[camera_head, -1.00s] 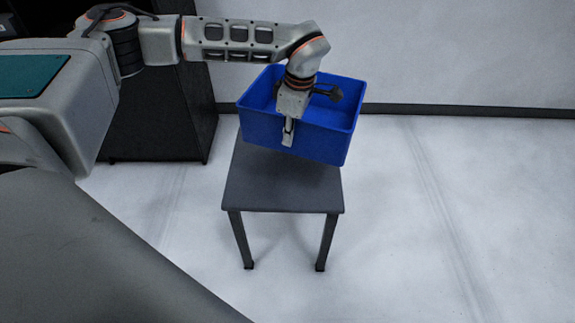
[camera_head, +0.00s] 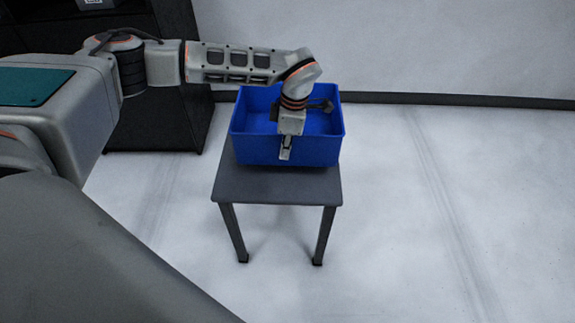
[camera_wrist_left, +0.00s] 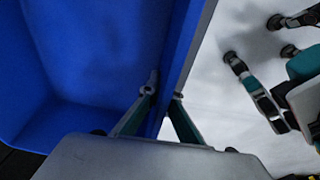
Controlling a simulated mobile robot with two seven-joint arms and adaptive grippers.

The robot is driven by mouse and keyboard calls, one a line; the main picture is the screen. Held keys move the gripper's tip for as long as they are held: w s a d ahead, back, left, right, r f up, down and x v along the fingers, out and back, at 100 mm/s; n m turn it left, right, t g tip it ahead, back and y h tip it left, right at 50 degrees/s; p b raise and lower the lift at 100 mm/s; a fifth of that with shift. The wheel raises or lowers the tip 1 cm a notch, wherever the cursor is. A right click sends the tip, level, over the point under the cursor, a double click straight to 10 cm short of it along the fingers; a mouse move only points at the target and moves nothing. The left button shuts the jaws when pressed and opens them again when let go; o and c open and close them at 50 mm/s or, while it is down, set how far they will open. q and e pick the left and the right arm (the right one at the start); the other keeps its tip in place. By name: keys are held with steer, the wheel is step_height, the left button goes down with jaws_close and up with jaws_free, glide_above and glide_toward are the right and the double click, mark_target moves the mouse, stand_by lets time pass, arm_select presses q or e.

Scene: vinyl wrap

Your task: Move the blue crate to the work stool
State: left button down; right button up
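The blue crate (camera_head: 315,150) sits over the grey work stool (camera_head: 252,188), toward the back of its top. It looks level and appears to rest on the stool; its underside is hidden. My left gripper (camera_head: 286,148) reaches down over the crate's near wall. In the left wrist view, the two fingers (camera_wrist_left: 163,94) straddle the wall of the crate (camera_wrist_left: 75,45) and close on it from both sides. The inside of the crate that shows is empty. My right gripper is in neither view.
A dark cabinet (camera_head: 160,120) stands behind and left of the stool. A black baseboard (camera_head: 450,99) runs along the white wall behind. The pale floor (camera_head: 430,210) to the right of the stool is clear.

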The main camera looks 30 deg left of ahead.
mark_target(285, 165)
arm_select(q)
steer(key=shift+w+f, duration=0.1)
steer(key=shift+f, duration=0.2)
step_height(285, 165, down, 6)
steer(key=shift+r+b, duration=0.2)
steer(key=shift+b, duration=0.65)
steer(key=shift+f, duration=0.15)
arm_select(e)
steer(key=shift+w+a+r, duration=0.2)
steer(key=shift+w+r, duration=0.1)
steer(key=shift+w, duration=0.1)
arm_select(q)
steer(key=c, duration=2.7)
jaws_free()
steer(key=shift+c, duration=0.2)
steer(key=o, duration=0.5)
steer(key=shift+c, duration=0.2)
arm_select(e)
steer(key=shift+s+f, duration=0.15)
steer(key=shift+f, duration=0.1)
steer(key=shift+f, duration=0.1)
